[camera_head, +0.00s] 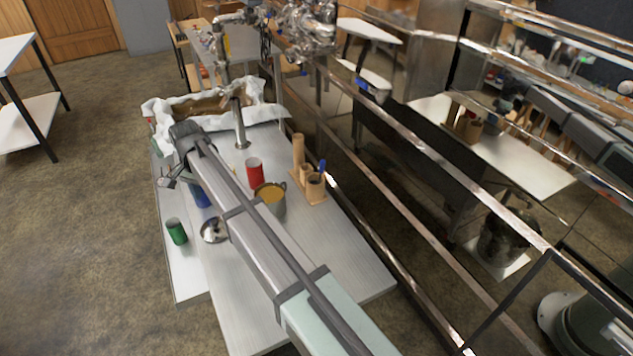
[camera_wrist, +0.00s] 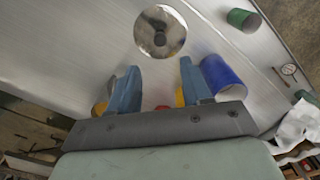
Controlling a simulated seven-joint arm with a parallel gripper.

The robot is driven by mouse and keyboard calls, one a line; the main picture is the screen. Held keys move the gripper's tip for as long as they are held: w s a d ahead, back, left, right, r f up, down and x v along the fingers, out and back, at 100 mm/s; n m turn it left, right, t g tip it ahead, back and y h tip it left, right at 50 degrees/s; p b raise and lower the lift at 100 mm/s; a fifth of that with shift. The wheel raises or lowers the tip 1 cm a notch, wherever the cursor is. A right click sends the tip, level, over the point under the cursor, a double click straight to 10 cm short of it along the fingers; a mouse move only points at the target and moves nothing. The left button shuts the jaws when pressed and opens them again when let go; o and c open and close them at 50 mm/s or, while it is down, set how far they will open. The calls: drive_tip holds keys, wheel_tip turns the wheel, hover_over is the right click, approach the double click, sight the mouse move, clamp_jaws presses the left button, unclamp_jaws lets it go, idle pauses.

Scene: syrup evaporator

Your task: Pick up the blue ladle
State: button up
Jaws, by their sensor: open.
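No whole ladle is clearly visible. A narrow blue piece (camera_head: 322,166), perhaps a handle, stands up from a wooden cup (camera_head: 314,186) on the metal table's right side. A blue cylinder (camera_head: 201,196), partly hidden by my arm, stands on the table; it shows large in the wrist view (camera_wrist: 222,76), just right of my right finger. My gripper (camera_head: 170,182) is over the table's left part, in front of the white-lined tray. In the wrist view my gripper (camera_wrist: 156,68) is open, with nothing seen between its fingers.
A shiny round metal piece (camera_head: 213,230) and a green can (camera_head: 177,231) are on the near left. A red can (camera_head: 254,171) and a pot of amber liquid (camera_head: 271,199) stand right of my arm. The white-lined tray (camera_head: 262,112) is behind. Metal rails (camera_head: 400,205) run along the right.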

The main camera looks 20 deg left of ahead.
drive_tip(key=w+d+f+t+y, duration=0.3)
drive_tip(key=w+d+t, duration=0.6)
drive_tip(key=w+d, duration=0.6)
drive_tip(key=d+r+n+t+y, duration=0.3)
drive_tip(key=d+n+y, duration=0.8)
drive_tip(key=d, duration=1.2)
drive_tip(key=shift+g, duration=0.6)
drive_tip(key=x, duration=0.8)
drive_tip(key=r+x, duration=0.1)
drive_tip(key=x, duration=0.4)
drive_tip(key=shift+s+a, duration=0.3)
drive_tip(key=shift+a, duration=0.05)
